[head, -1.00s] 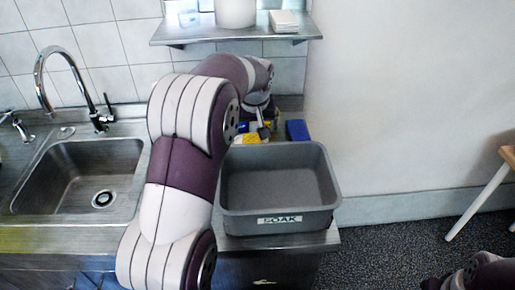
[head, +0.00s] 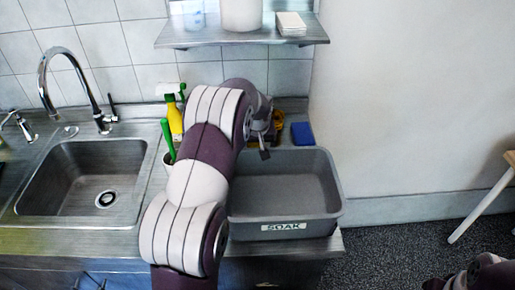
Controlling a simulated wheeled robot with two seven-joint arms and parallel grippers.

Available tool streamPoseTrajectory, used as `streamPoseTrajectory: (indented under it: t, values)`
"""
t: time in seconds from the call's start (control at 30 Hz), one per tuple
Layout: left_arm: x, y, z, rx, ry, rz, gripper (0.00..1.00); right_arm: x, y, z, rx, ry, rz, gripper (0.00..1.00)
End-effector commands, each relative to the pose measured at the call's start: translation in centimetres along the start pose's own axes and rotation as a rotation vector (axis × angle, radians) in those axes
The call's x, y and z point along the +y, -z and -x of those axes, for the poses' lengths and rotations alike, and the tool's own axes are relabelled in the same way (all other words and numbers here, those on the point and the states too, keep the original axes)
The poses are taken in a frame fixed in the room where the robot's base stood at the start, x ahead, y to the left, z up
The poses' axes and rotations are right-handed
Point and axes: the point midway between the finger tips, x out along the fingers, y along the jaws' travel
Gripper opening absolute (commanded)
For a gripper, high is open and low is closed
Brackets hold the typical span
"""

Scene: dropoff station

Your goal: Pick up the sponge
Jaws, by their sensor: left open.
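A blue block (head: 302,133) that looks like the sponge lies on the steel counter behind the grey bin, near the wall. My left arm reaches in over the counter, and my left gripper (head: 265,146) is open, pointing down at the bin's back edge. It is to the left of the blue block and apart from it. A yellow-brown thing (head: 279,119) sits just behind the gripper, partly hidden by it. The gripper's fingers are small and partly hidden by my arm. Of my right arm only a part shows at the bottom right; its gripper cannot be made out.
The grey bin marked SOAK (head: 333,205) stands at the counter's front right. A sink (head: 60,180) with a tap (head: 45,75) is at left. A yellow spray bottle (head: 175,118) and a green-handled brush (head: 168,138) stand behind my arm. A shelf (head: 240,38) hangs above.

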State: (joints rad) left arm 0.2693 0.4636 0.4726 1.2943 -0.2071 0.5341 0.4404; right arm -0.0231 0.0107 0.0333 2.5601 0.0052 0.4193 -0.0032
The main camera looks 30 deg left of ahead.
Motion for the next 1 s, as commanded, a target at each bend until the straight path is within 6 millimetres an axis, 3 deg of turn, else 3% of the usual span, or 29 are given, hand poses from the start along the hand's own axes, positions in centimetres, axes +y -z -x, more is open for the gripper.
streamPoseTrajectory:
  t: [0.57,0.6,0.77,0.8,1.0]
  values:
    - [-0.01,-0.19,-0.43,0.000,0.000,0.000,0.92,0.00,-0.03,-0.25,0.000,0.000,0.000,0.43]
    - [-0.01,-0.19,-0.42,0.000,0.000,0.000,0.88,0.00,-0.03,-0.25,0.000,0.000,0.000,0.43]
    - [0.00,-0.19,-0.42,0.000,0.000,0.000,0.36,0.00,-0.03,-0.24,0.000,0.000,0.000,0.43]
    - [0.00,-0.19,-0.42,0.000,0.000,0.000,0.32,0.00,-0.03,-0.24,0.000,0.000,0.000,0.43]
    - [0.00,-0.18,-0.41,0.000,0.000,0.000,0.32,0.00,-0.03,-0.24,0.000,0.000,0.000,0.43]
